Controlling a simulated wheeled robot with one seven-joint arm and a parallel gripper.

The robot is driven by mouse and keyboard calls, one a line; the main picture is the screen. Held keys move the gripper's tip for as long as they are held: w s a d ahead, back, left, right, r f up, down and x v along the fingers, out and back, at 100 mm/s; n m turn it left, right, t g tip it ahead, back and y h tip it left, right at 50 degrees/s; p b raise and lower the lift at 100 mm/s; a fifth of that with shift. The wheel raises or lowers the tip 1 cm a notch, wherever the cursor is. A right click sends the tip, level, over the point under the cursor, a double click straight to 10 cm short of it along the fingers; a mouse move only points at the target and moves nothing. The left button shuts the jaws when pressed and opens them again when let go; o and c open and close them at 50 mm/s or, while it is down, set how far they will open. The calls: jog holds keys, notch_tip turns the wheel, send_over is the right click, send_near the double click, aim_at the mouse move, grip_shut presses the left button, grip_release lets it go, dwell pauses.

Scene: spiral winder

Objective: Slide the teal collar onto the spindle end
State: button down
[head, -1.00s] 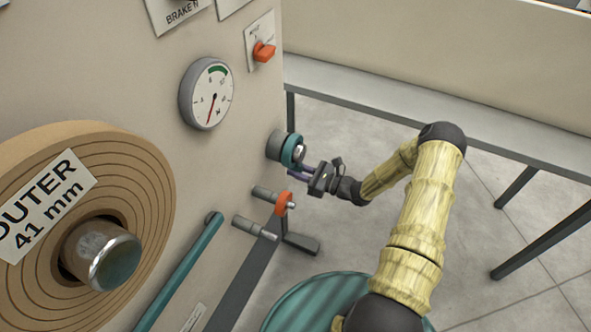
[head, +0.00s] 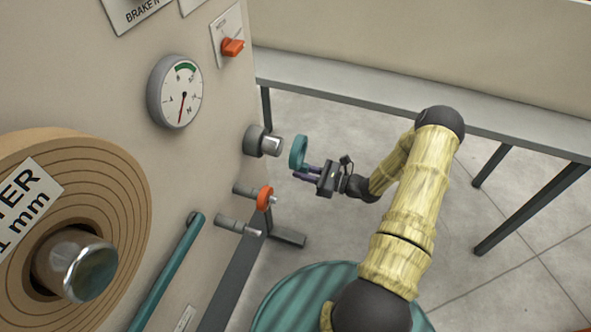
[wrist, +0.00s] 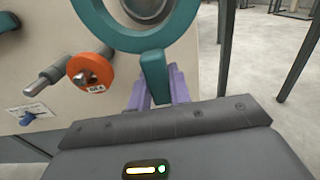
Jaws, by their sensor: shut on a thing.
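The teal collar (head: 298,152) is a ring with a short tab (wrist: 153,78). My gripper (head: 306,172) has purple fingers shut on that tab, which also show in the wrist view (wrist: 158,90). The ring stands upright above the fingers. The spindle end (head: 272,146) is a shiny metal stub on a thick grey hub (head: 254,141), sticking out of the machine panel. The collar is off the spindle, to its right in the head view, with a small gap between them. In the wrist view the bright spindle end (wrist: 148,8) shows through the ring's opening.
Below the spindle, an orange disc (head: 265,198) sits on a peg, with another grey peg (head: 232,223) beside it. A teal bar (head: 170,268) and a large brown roll (head: 125,200) are to the left. A grey table (head: 400,105) stands behind my arm.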

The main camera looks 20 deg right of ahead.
jog(key=r+p+v, duration=0.1)
jog(key=v, duration=0.7)
dwell(0.6)
jog(key=shift+a, duration=0.15)
dwell(0.7)
